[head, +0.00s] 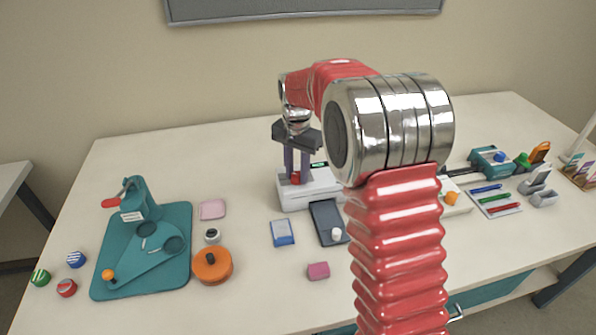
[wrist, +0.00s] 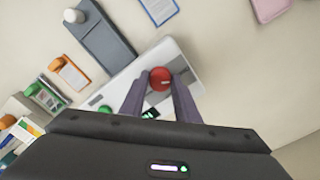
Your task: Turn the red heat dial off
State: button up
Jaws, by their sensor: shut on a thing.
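In the wrist view the dial (wrist: 160,78) shows as a round red knob between the two grey fingertips. A small lit green display (wrist: 150,113) shows on the laminator beside the fingers. The dial's exact setting is too small to read.
A dark grey slab with a white knob (head: 328,222) lies just right of the laminator's front. A blue card (head: 282,233) and a pink block (head: 318,271) lie in front. A teal base (head: 180,275) and an orange pot (head: 212,264) stand at left. My arm hides part of the table.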

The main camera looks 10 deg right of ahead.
aim_at(297, 174)
jog(key=o, duration=1)
jog(key=shift+o, duration=0.2)
notch_tip(297, 174, up, 14)
jog(key=shift+f, duration=0.15)
dwell(0.4)
